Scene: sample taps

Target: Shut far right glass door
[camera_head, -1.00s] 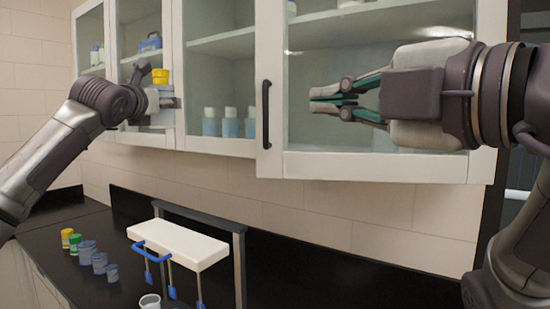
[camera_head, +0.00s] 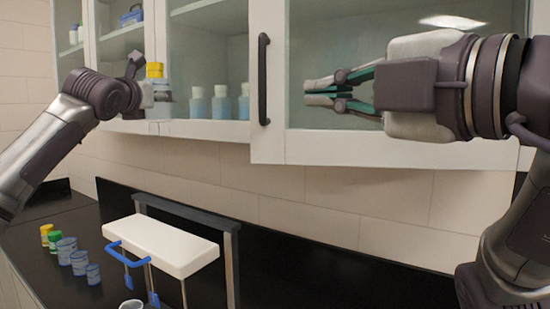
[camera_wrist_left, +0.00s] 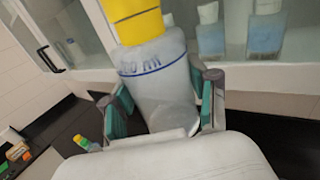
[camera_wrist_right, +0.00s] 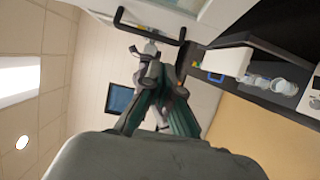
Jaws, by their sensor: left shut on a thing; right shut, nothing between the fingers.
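The far right glass door (camera_head: 350,150) has a white frame and a dark vertical handle (camera_head: 264,80) at its left edge. Its lower left corner sits lower than the neighbouring cabinet front, so it looks slightly ajar. My right gripper (camera_head: 306,92) is shut and empty, in front of the glass and right of the handle; whether it touches is unclear. It also shows in the right wrist view (camera_wrist_right: 160,80), below a dark handle (camera_wrist_right: 150,35). My left gripper (camera_wrist_left: 165,100) is shut on a yellow-capped bottle (camera_wrist_left: 158,75), held before the left cabinet doors.
Bottles of blue liquid (camera_head: 221,103) stand inside the cabinet. Below, the black counter (camera_head: 85,210) holds a white-topped stand (camera_head: 165,247) and several blue, green and yellow containers (camera_head: 66,250). Tiled wall lies between cabinet and counter.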

